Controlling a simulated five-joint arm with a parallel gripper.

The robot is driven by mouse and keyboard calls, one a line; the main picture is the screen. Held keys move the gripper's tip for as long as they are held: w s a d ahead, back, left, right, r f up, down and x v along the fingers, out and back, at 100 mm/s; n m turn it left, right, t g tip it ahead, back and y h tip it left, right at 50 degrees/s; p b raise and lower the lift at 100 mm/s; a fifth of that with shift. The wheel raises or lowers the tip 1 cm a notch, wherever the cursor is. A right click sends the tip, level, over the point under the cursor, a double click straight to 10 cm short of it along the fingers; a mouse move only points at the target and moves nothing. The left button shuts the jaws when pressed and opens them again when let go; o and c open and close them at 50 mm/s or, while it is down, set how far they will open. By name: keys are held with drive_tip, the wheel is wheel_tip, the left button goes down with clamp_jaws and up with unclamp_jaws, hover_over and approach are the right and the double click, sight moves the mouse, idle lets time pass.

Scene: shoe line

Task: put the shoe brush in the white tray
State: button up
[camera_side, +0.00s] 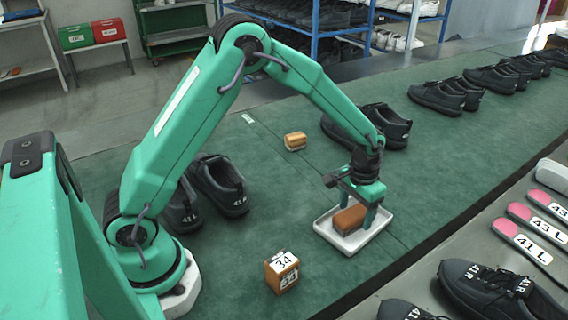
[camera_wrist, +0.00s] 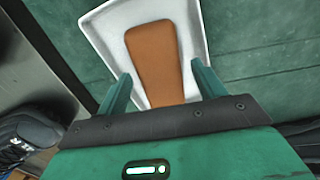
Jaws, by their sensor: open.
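The white tray (camera_side: 323,228) lies on the green belt to the right of my arm's base. A tapered orange-brown block, which looks like the shoe brush (camera_side: 347,219), lies in it. My gripper (camera_side: 358,208) is open, low over the tray, with its fingers apart on either side of the brush. In the wrist view the brush (camera_wrist: 155,55) lies inside the tray (camera_wrist: 108,35), with the open gripper (camera_wrist: 160,77) at its near end. The gripper body hides the near part of the tray and the brush's near end.
A small tan and brown block (camera_side: 295,141) lies behind the tray. An orange block labelled 34 (camera_side: 282,272) stands at the front. Dark shoes (camera_side: 218,186) stand beside my base, and more (camera_side: 390,126) stand behind my gripper. Shoes and pink-ended insoles (camera_side: 530,218) lie at right.

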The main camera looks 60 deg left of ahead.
sight(354, 212)
wheel_tip(354, 212, up, 11)
idle(0.5)
idle(0.5)
drive_tip(key=s+a+r+t, duration=0.3)
drive_tip(key=s+a+r, duration=0.2)
drive_tip(key=s+r, duration=0.55)
drive_tip(key=s+a+t, duration=0.2)
drive_tip(key=s+a, duration=0.1)
drive_tip(key=s, duration=1.1)
drive_tip(key=shift+r+t, duration=0.25)
drive_tip(key=shift+t, duration=0.05)
